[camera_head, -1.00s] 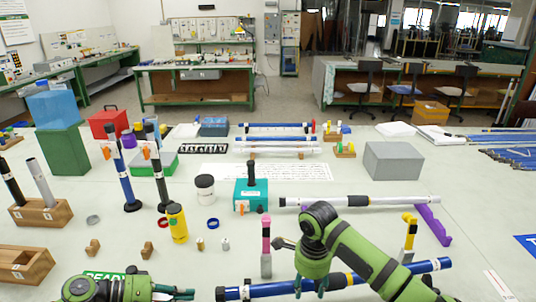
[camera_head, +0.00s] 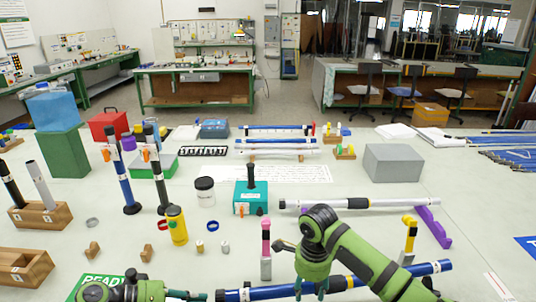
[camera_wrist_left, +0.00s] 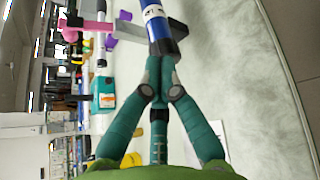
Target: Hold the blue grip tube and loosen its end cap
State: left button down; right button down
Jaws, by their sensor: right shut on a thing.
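The blue grip tube (camera_head: 357,281) lies roughly level across the front, with black and white bands; its right end is higher in the picture. My right gripper (camera_head: 312,287) reaches down over its middle and is shut on it. The tube's near end with its black end cap (camera_wrist_left: 168,48) shows at the top of the left wrist view. In the head view the left gripper (camera_head: 200,297) is just left of the tube's left end. Whether its tips touch the cap is unclear.
A pink-topped post (camera_head: 266,250) stands behind the tube. A yellow-topped stand (camera_head: 409,240) is near its right part. A yellow bottle (camera_head: 177,225), a teal box (camera_head: 251,197) and a silver tube on a purple support (camera_head: 434,227) stand farther back.

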pick_arm(q)
jog(key=shift+w+d, duration=0.15)
jog(key=shift+d, duration=1.1)
jog(key=shift+w+f, duration=0.2)
jog(key=shift+f, duration=0.1)
jog(key=shift+w+a, duration=0.1)
pick_arm(e)
jog(key=shift+a+r, duration=0.1)
jog(key=shift+a, duration=0.05)
pick_arm(q)
jog(key=shift+r, duration=0.1)
jog(key=s+a, duration=0.1)
jog(key=a, duration=0.5)
jog(key=shift+r, duration=0.25)
dwell(0.3)
jog(key=shift+d, duration=0.1)
pick_arm(e)
jog(key=shift+f, duration=0.25)
jog(key=shift+c, duration=2.4)
grip_release()
